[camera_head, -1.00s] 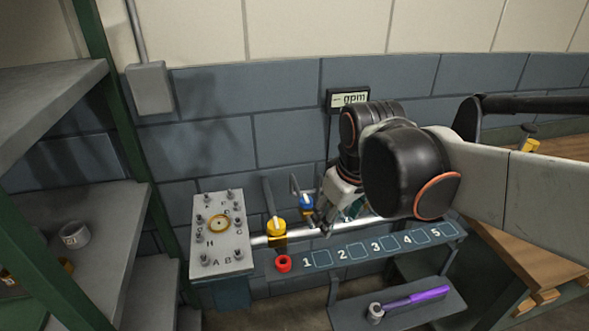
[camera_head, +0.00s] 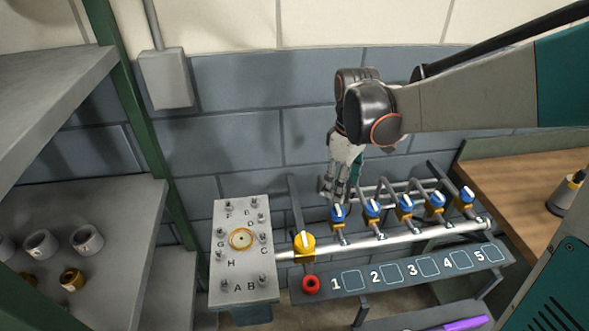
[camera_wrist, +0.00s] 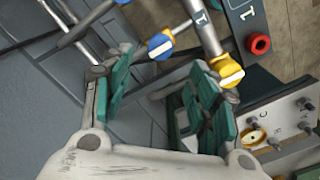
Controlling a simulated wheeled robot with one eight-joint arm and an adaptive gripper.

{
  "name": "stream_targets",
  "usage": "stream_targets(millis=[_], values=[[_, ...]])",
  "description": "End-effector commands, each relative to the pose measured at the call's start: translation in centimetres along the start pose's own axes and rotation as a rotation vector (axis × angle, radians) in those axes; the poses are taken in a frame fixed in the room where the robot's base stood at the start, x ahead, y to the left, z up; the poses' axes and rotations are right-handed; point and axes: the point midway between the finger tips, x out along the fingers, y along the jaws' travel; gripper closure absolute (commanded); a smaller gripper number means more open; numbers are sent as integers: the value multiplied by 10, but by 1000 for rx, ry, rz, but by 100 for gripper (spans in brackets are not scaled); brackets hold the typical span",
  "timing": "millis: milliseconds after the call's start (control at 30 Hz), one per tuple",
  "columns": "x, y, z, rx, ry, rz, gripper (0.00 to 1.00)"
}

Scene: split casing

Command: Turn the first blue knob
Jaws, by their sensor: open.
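The first blue knob (camera_head: 338,214), with a white bar on its face, sits on a branch of the grey pipe, leftmost in the row of blue knobs. The wrist view shows a blue knob (camera_wrist: 160,46) ahead of my fingers, upper middle, beside the number 1 tag. My gripper (camera_head: 333,194) is open and hangs just above and behind the first blue knob. Its teal-padded fingers (camera_wrist: 152,85) stand wide apart with nothing between them. I cannot tell from these views whether a finger touches the knob.
A larger yellow knob (camera_head: 304,246) stands left of the blue ones, above a red ring (camera_head: 311,284). Several more blue knobs follow rightward. A bolted grey plate (camera_head: 241,270) is at left. The numbered shelf (camera_head: 400,275) runs in front of the pipe. Grey uprights rise behind the knobs.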

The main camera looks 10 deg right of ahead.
Motion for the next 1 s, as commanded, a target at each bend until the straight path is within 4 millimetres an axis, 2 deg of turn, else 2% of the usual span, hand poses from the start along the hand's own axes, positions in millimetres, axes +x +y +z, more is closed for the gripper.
stream_targets(millis=[33,200,500,933,1000], values=[[14,0,-1,0,0,0,46],[47,0,0,0,0,0,46],[88,0,0,1,1,1,46],[94,0,0,1,1,1,46],[94,0,0,1,1,1,62]])
